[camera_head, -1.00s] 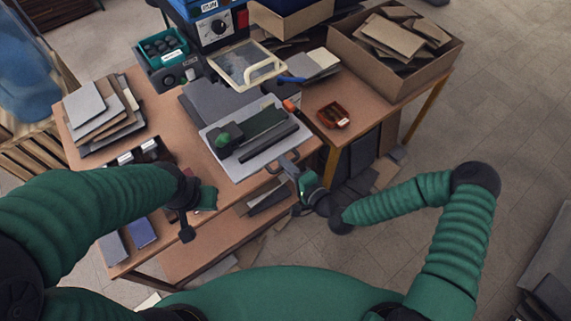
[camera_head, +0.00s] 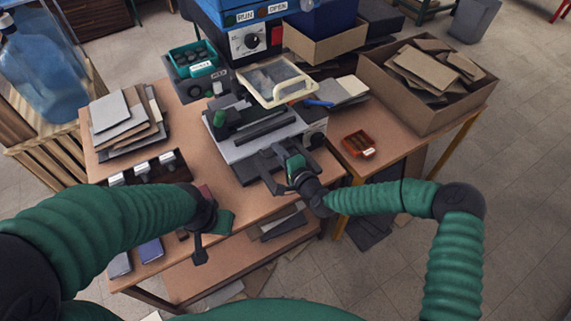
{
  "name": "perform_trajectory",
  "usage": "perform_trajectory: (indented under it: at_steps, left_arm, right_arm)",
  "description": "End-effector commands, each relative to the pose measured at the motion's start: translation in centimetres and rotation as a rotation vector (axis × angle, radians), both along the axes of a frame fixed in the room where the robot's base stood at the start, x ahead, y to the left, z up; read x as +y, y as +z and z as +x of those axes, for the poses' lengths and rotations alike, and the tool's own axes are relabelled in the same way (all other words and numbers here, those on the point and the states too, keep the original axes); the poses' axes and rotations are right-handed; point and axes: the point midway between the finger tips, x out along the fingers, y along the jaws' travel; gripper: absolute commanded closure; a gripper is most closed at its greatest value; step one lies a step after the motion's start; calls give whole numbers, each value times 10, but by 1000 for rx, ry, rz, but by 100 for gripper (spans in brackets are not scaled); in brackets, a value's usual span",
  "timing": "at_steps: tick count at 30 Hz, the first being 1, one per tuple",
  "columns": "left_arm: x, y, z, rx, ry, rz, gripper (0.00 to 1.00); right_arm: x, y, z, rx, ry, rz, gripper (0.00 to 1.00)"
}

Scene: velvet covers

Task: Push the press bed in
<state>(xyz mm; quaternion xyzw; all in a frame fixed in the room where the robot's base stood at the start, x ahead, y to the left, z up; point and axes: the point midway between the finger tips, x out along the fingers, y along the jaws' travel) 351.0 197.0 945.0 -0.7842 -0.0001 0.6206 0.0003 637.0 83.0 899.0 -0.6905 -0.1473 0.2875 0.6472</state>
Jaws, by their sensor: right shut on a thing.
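The press (camera_head: 250,42) is a blue and black machine with a dial and a RUN/OPEN sign at the back of the table. Its clear guard (camera_head: 275,82) has a cream frame and handle. The light grey press bed (camera_head: 232,153) sits in front of and partly under the guard, carrying a dark bar and a green-knobbed part. My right gripper (camera_head: 276,163) is at the bed's front edge, shut on what appears to be its handle, which the gripper mostly hides. My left gripper (camera_head: 211,232) hangs over the table's front left, apart from the bed; its jaw opening is unclear.
A stack of boards (camera_head: 125,122) lies at left on the table (camera_head: 185,120). A teal bin (camera_head: 192,62) stands beside the press. A cardboard box (camera_head: 430,105) of scraps and a small orange tray (camera_head: 358,145) are at right. Stamp-like tools (camera_head: 145,170) sit front left.

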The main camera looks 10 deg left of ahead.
Motion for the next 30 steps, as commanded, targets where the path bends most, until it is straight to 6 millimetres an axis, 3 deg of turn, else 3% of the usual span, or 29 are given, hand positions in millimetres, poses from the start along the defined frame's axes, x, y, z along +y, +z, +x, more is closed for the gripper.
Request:
perform_trajectory:
  at_steps: [17,18,22,30]
  left_arm:
    - [0,-6,0,0,0,0,100]
    - [0,-6,0,0,0,0,100]
    - [0,-6,0,0,0,0,100]
    - [0,-5,0,0,0,0,100]
  right_arm:
    - [4,-4,6,9,1,-4,100]
    - [4,-4,6,9,1,-4,85]
    - [4,-3,6,6,0,-3,68]
    - [5,-1,6,2,0,-1,66]
